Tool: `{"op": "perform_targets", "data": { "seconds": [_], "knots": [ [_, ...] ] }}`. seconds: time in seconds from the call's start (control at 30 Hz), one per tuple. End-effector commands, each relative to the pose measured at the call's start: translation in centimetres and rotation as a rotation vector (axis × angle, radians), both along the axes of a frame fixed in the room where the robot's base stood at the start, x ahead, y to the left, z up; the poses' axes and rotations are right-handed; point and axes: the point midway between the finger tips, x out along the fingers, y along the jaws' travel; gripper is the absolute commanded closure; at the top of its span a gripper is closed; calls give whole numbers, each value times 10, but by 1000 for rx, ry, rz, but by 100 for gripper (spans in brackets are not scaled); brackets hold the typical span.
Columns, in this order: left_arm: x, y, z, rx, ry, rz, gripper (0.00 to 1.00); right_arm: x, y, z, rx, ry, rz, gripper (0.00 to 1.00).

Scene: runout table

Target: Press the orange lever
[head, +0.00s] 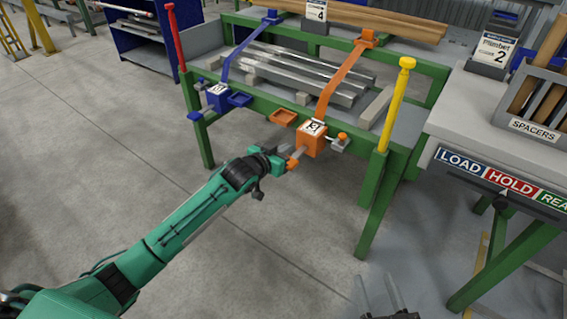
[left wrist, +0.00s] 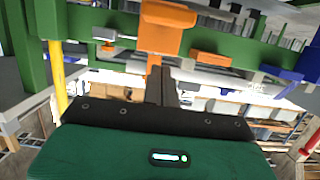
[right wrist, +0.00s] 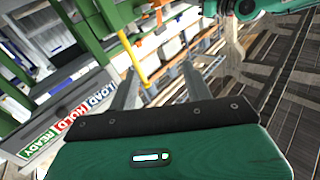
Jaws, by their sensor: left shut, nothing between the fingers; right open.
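The orange clamp block (head: 312,141), labelled 3, is on the green table's front rail. An orange lever end (head: 293,163) shows at its lower left, and an orange piece below the block shows in the left wrist view (left wrist: 153,66). My left gripper (head: 298,154) is shut and empty, its fingertips right beside this lever; I cannot tell whether they touch it. In the left wrist view the shut fingers (left wrist: 162,82) point at the block (left wrist: 166,30). My right gripper (head: 380,292) is open and empty, low at the bottom, far from the lever.
An orange tray (head: 284,117) and an orange-topped knob (head: 342,136) flank the block. A blue clamp block (head: 217,98) is further left. A yellow post (head: 394,105) and a bench with a LOAD/HOLD/READY strip (head: 508,184) stand right. The floor in front is clear.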

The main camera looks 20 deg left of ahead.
Motion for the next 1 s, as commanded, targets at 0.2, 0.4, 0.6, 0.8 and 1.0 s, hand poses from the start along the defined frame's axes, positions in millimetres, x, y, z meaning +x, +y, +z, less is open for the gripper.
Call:
{"op": "perform_targets", "data": {
  "seconds": [0.2,0.4,0.6,0.8,1.0],
  "knots": [
    [-2,0,-28,-1,3,0,100,12,-10,36,46,-190,-37,50],
    [-2,0,-38,-2,1,0,100,14,-16,55,69,-285,-55,50],
    [-2,0,-40,-1,0,-1,100,14,-17,60,74,-306,-58,50],
    [-2,0,-40,-1,0,-1,100,14,-17,59,74,-305,-58,50],
    [-2,0,-42,-3,-6,0,100,14,-18,61,77,-322,-61,50]
  ]
}}
